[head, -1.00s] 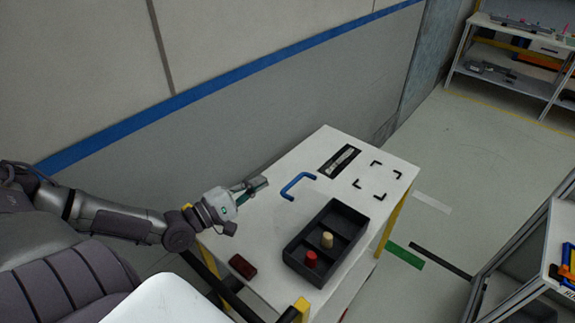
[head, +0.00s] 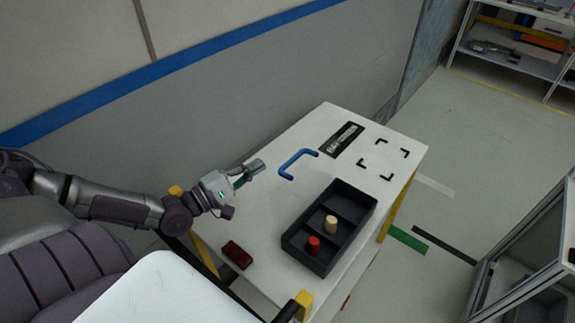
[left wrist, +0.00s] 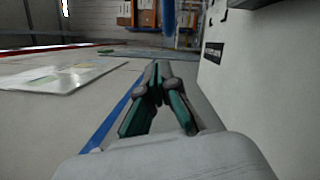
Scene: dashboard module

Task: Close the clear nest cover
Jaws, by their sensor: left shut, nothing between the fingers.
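A blue handle (head: 297,162) stands above the far-left part of the white table; the clear nest cover itself cannot be made out. A dark tray (head: 372,203) with compartments sits right of the handle, holding a red peg (head: 314,245) and a beige peg (head: 331,224). My left gripper (head: 259,166) is shut and empty, pointing right, just left of the handle and apart from it in the picture. In the left wrist view its fingers (left wrist: 158,82) meet at the tips, with nothing between them. My right gripper is out of view.
A dark red block (head: 237,255) lies at the table's near-left edge. A black label plate (head: 342,140) and black corner marks (head: 384,160) are at the far end. A grey wall runs behind the table. A framed glass cabinet (head: 518,262) stands at right.

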